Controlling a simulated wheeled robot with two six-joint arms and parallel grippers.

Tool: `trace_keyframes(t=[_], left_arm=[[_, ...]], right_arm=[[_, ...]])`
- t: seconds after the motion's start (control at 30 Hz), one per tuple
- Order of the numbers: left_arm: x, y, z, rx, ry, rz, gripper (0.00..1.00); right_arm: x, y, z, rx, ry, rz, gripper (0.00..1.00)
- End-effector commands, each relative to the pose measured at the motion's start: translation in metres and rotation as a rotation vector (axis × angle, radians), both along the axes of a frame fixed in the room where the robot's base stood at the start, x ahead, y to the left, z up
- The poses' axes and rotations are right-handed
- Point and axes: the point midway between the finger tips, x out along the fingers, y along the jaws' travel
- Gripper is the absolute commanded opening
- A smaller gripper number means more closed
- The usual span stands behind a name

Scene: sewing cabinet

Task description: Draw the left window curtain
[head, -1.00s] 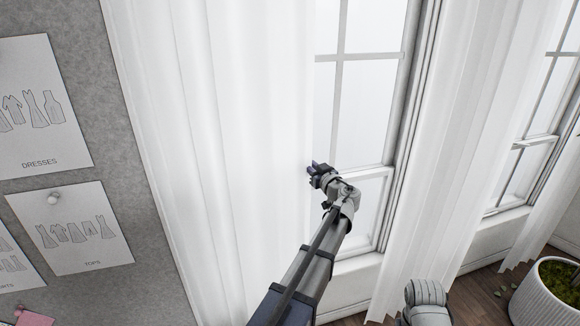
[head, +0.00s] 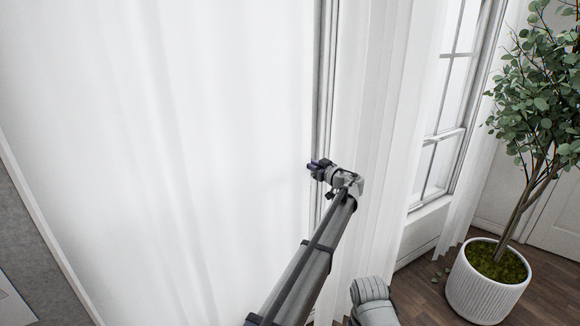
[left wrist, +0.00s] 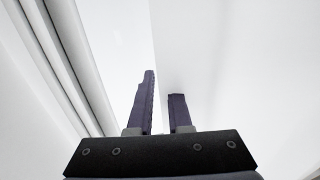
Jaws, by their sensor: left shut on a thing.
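The left window curtain (head: 150,150) is a white sheer panel that fills the left of the head view and hides nearly all of the window behind it. My left gripper (head: 313,166) is at its right edge, close to the grey window frame (head: 325,90). In the left wrist view the two dark fingers of the gripper (left wrist: 162,105) are shut on the curtain's edge (left wrist: 215,70), with the white cloth to their right. My right gripper is not in view.
A second white curtain (head: 375,130) hangs just right of the left gripper. Beyond it are another window (head: 445,110) and a potted tree (head: 492,272) on the wood floor. A grey board (head: 30,240) is at the lower left.

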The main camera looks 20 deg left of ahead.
Motion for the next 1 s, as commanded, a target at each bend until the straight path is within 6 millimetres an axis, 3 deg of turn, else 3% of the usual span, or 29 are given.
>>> trace_keyframes(t=[0.2, 0.7, 0.73, 1.0], left_arm=[[0.019, -0.018, 0.000, -0.001, 0.000, -0.001, 0.00], [0.024, -0.024, 0.001, 0.001, -0.001, -0.006, 0.00], [0.024, -0.024, 0.001, 0.001, -0.001, -0.006, 0.19], [0.023, -0.023, 0.000, 0.000, 0.000, -0.003, 0.47]], right_arm=[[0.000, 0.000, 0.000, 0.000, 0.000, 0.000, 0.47], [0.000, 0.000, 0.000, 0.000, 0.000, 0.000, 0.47], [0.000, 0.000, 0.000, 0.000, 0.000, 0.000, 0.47], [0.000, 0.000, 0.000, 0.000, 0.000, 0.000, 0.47]])
